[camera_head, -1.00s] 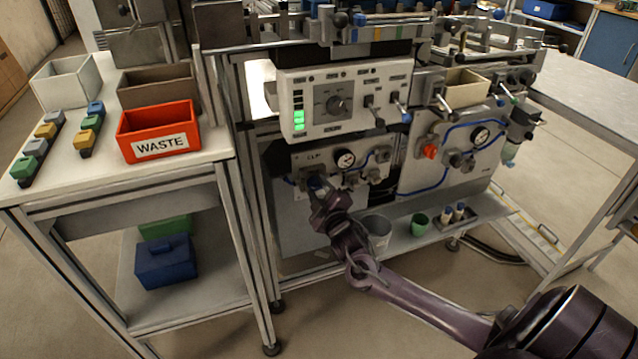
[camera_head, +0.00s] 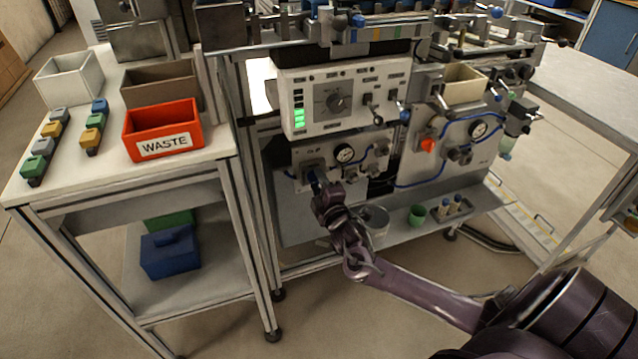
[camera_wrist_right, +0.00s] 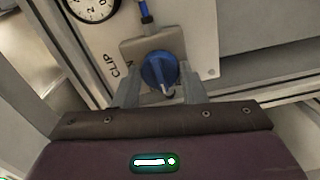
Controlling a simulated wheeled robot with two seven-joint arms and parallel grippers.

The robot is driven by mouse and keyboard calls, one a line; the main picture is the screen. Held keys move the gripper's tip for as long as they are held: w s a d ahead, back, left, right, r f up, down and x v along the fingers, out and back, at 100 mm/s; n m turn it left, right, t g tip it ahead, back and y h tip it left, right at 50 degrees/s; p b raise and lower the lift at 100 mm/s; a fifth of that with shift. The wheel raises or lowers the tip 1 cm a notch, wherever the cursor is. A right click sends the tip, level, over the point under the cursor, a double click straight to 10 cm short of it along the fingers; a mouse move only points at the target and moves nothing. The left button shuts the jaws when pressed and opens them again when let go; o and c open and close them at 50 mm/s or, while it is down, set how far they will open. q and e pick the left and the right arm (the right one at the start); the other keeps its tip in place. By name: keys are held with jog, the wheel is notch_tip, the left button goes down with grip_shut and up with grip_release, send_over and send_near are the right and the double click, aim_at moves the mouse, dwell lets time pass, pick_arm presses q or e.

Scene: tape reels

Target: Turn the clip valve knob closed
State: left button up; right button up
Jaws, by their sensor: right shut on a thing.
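The clip valve knob is blue and sits on a square grey plate on the panel marked CLIP (camera_head: 328,153). In the right wrist view the knob (camera_wrist_right: 158,68) lies between the two finger tips, its raised grip pointing down the picture toward the palm. My right gripper (camera_wrist_right: 160,92) is shut on the knob. In the head view my right gripper (camera_head: 315,186) reaches the lower left of the clip panel and hides most of the knob. My left gripper is not in view.
A round gauge (camera_head: 344,153) sits just right of the knob. The white control box (camera_head: 340,98) with green lights overhangs above. A grey bucket (camera_head: 376,222) and a green cup (camera_head: 417,215) stand on the shelf below. A red WASTE bin (camera_head: 163,130) is on the left table.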

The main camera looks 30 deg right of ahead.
jog(key=shift+f, duration=0.1)
jog(key=o, duration=1)
jog(key=shift+s, duration=0.1)
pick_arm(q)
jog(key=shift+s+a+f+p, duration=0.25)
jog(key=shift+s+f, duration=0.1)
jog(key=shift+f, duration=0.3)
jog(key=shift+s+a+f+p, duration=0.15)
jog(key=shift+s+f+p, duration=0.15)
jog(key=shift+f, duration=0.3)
pick_arm(e)
jog(key=v, duration=0.7)
jog(key=shift+s+a, duration=0.1)
jog(key=shift+s, duration=0.25)
